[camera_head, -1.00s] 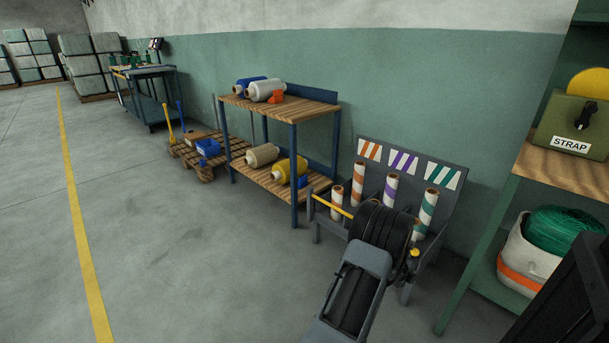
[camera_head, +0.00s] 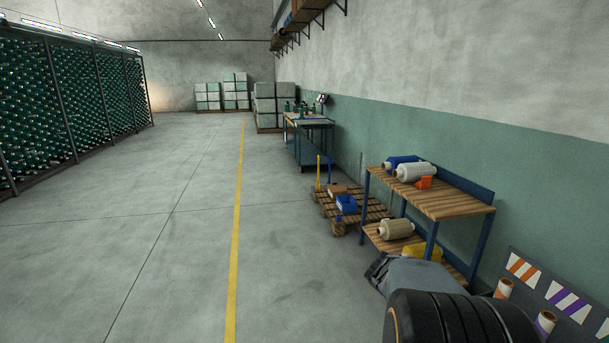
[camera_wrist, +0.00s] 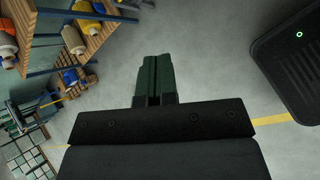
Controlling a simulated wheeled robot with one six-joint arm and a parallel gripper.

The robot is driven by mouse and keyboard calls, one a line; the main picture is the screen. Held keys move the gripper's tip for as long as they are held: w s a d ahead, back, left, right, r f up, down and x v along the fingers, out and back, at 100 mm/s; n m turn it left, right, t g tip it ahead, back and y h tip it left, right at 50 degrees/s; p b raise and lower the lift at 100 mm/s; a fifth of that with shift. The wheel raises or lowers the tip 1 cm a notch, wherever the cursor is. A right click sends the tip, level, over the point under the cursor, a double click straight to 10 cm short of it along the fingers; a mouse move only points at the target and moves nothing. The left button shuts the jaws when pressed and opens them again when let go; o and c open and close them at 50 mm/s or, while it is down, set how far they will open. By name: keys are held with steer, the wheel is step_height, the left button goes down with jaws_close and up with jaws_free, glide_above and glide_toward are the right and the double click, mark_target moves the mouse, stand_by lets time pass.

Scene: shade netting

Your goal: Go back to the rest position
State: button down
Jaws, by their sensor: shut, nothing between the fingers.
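My gripper shows in the wrist view (camera_wrist: 153,80), with its two dark green fingers together and nothing between them. Bare grey floor lies beyond the fingertips. In the head view my dark arm fills the bottom right, in front of the lower part of the wooden shelf rack (camera_head: 440,205). The gripper's fingers cannot be made out in the head view.
A pallet (camera_head: 338,223) with a blue box (camera_head: 346,204) stands beyond the rack, then a workbench (camera_head: 308,122). A striped-label roll stand (camera_head: 562,298) is at lower right. Open floor lies left, with a yellow line (camera_head: 236,240) and a bobbin creel (camera_head: 70,105).

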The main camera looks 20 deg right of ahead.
steer(key=a+r+m+t+y+p, duration=0.1)
steer(key=a+r+m+y+p, duration=0.1)
steer(key=a, duration=0.8)
steer(key=a+r+m+t+y+p, duration=0.1)
steer(key=a+r+m+y+p, duration=0.2)
steer(key=a+r+p, duration=0.3)
steer(key=s+a+r+m+t+y+p, duration=0.1)
steer(key=a+r+m+t+y+p, duration=0.1)
steer(key=a+r, duration=0.7)
steer(key=a+m+y+p, duration=0.1)
steer(key=a+m+p, duration=0.1)
steer(key=a, duration=0.3)
steer(key=shift+r+m+p, duration=0.25)
steer(key=shift+m+p, duration=0.05)
steer(key=shift+a, duration=0.1)
